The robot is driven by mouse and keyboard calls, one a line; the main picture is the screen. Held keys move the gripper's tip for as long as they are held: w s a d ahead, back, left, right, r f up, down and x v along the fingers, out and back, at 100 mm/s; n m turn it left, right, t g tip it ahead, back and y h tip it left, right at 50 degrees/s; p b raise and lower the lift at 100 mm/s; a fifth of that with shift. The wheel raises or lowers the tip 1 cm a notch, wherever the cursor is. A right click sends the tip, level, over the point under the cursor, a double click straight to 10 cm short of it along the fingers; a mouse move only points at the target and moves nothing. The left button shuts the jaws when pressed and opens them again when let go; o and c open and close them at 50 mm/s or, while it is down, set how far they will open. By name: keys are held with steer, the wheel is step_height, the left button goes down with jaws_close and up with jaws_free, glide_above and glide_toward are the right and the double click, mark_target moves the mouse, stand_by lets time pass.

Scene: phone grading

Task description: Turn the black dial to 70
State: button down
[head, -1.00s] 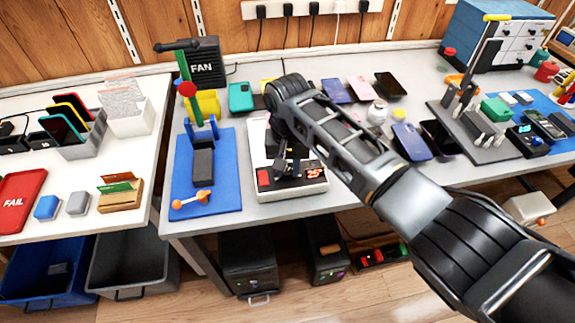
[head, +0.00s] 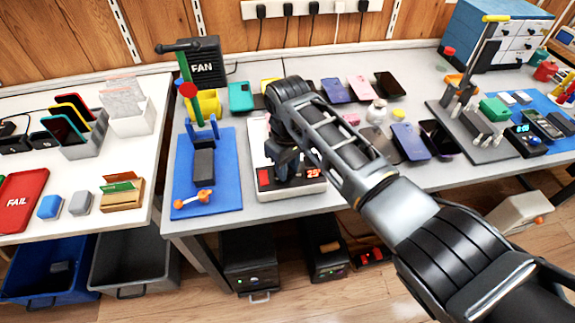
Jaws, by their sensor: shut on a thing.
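The white device (head: 318,188) stands on the grey table just right of the blue mat. A small red display (head: 314,173) on its front right reads about 25, and a red switch (head: 264,178) is at its front left. My gripper (head: 285,172) points down over the middle of the device and is shut on the black dial, between the switch and the display. The dial itself is hidden behind my gripper and wrist, so its angle cannot be seen.
A blue mat (head: 222,200) with an orange-ended tool (head: 193,199) and a green-handled press (head: 186,75) lies left. Several phones lie behind and right of my arm, with a white bottle (head: 376,112) among them.

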steer(key=shift+n, duration=0.3)
steer(key=c, duration=0.8)
jaws_free()
steer(key=shift+c, duration=0.2)
step_height(320, 180, up, 8)
steer(key=shift+f, duration=0.1)
steer(key=shift+s+f, duration=0.1)
